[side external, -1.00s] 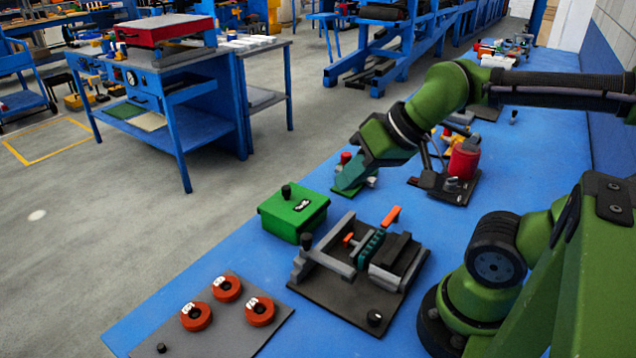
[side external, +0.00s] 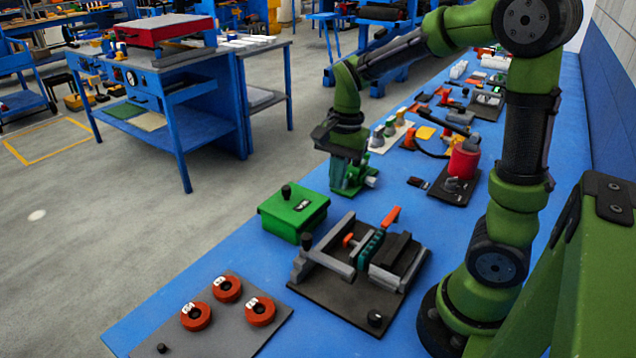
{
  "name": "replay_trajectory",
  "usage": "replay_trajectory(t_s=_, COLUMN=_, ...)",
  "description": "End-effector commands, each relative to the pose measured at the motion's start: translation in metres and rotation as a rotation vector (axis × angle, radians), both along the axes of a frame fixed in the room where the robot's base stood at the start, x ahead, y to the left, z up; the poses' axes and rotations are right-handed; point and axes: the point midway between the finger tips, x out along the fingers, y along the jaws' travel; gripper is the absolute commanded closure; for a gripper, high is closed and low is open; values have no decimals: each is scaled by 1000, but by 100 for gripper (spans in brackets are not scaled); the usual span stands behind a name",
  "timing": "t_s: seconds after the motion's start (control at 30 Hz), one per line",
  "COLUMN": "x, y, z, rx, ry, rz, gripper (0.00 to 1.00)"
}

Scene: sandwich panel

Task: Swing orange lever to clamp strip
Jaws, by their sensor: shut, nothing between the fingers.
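The clamping fixture (side external: 316,281) is a dark plate on the blue bench, in the front middle of the side view. The orange lever (side external: 391,217) sticks up at its back right, pointing away to the upper right. A teal ribbed strip (side external: 371,246) lies in the middle of the fixture, between a grey bar and dark blocks. A smaller orange-red tip (side external: 348,240) is at its left. My gripper (side external: 350,188) is shut and empty, pointing down behind the fixture, apart from the lever. Its fingertips are hard to make out against green parts there.
A green box (side external: 293,213) with a black knob stands left of the fixture. A grey plate (side external: 222,315) with red rings is at the front left. A red cylinder (side external: 463,162) on a dark base stands behind right. Bare blue bench lies around the fixture.

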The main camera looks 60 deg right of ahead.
Motion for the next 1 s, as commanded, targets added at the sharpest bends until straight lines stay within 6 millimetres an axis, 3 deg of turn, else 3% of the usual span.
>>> replay_trajectory(t_s=0.23, x=17, y=-58, z=-35, rx=-127, ry=283, rz=-697, gripper=100)
replay_trajectory(t_s=0.5, x=24, y=-94, z=-39, rx=-322, ry=390, rz=-1391, gripper=100)
replay_trajectory(t_s=0.7, x=24, y=-94, z=-28, rx=-364, ry=393, rz=-1680, gripper=100)
replay_trajectory(t_s=1.0, x=23, y=-92, z=-28, rx=-374, ry=399, rz=-1767, gripper=100)
